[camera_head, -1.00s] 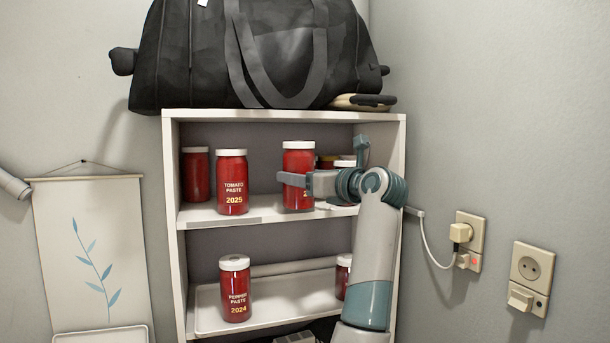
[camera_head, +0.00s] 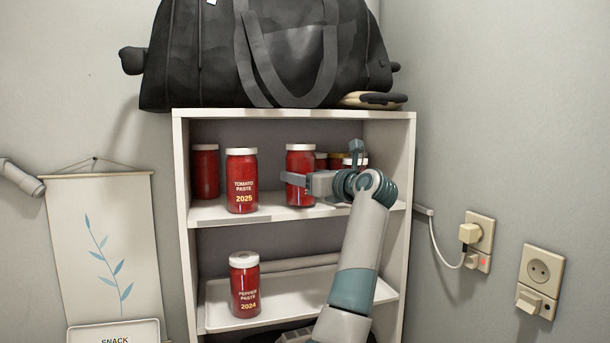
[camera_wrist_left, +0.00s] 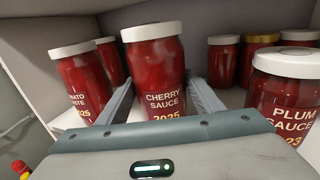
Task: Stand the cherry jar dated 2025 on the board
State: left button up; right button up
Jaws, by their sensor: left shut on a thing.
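The cherry sauce jar dated 2025 (camera_wrist_left: 156,70) is red with a white lid and stands upright between my fingers in the left wrist view. In the head view this jar (camera_head: 300,165) is at the upper shelf. My left gripper (camera_head: 297,181) is shut on it. I cannot tell whether its base touches the shelf. My right gripper is not in view. I cannot tell for certain which surface is the board; a pale sign reading "SNACK" (camera_head: 115,338) is cut off at the bottom left.
A tomato paste 2025 jar (camera_head: 242,180) stands left of the held jar, with another red jar (camera_head: 205,172) behind. A plum sauce jar (camera_wrist_left: 285,90) and several others stand right. A pepper paste 2024 jar (camera_head: 244,285) is in the lower tray (camera_head: 215,318). A black bag (camera_head: 265,55) sits on top.

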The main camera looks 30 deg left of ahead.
pick_arm(q)
jog(key=shift+d+f, duration=0.15)
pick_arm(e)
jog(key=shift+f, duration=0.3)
pick_arm(q)
jog(key=o, duration=0.7)
jog(key=shift+s, duration=0.15)
jog(key=shift+f, duration=0.1)
jog(key=shift+o, duration=1)
